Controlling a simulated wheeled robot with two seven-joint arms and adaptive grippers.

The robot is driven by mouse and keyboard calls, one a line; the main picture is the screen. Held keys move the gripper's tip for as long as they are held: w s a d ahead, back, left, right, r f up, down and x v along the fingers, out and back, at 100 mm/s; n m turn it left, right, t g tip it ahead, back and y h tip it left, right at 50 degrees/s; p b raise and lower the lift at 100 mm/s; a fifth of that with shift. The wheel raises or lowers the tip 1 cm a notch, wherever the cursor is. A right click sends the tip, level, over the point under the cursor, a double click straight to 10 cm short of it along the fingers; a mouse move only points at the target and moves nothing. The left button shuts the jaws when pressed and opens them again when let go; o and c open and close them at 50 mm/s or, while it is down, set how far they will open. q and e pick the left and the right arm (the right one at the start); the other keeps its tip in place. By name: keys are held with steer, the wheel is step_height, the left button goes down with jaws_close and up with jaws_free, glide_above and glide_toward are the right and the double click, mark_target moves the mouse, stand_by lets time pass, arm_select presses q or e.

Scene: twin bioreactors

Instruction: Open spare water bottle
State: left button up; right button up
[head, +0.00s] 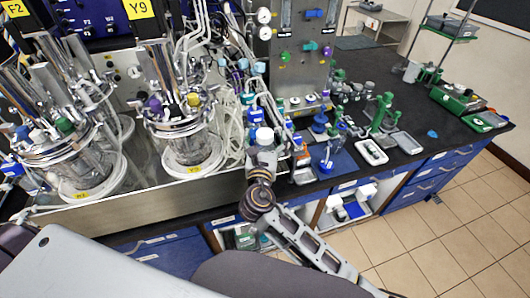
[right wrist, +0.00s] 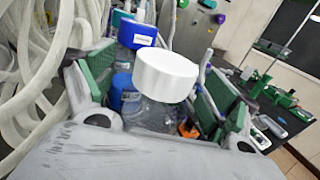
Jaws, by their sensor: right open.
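A clear bottle with a white cap stands on the bench, its cap (head: 264,136) showing just beyond my right gripper (head: 263,152). In the right wrist view the white cap (right wrist: 166,76) and the clear bottle body (right wrist: 150,114) sit between the two green-padded fingers of my right gripper (right wrist: 158,92). The fingers are apart, one on each side of the bottle; I cannot tell whether either pad touches it. The cap is on the bottle. The bottle's lower part is hidden by the gripper. My left gripper is not in view.
A blue-capped bottle (right wrist: 136,34) stands close behind. White tubing (right wrist: 38,70) crowds the left side. Two glass bioreactors (head: 190,150) (head: 70,165) stand left on the bench. Trays (head: 372,152) and a green stand (head: 381,113) are to the right.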

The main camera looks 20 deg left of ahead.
steer(key=c, duration=1.9)
steer(key=shift+r, duration=0.1)
steer(key=shift+r, duration=4.95)
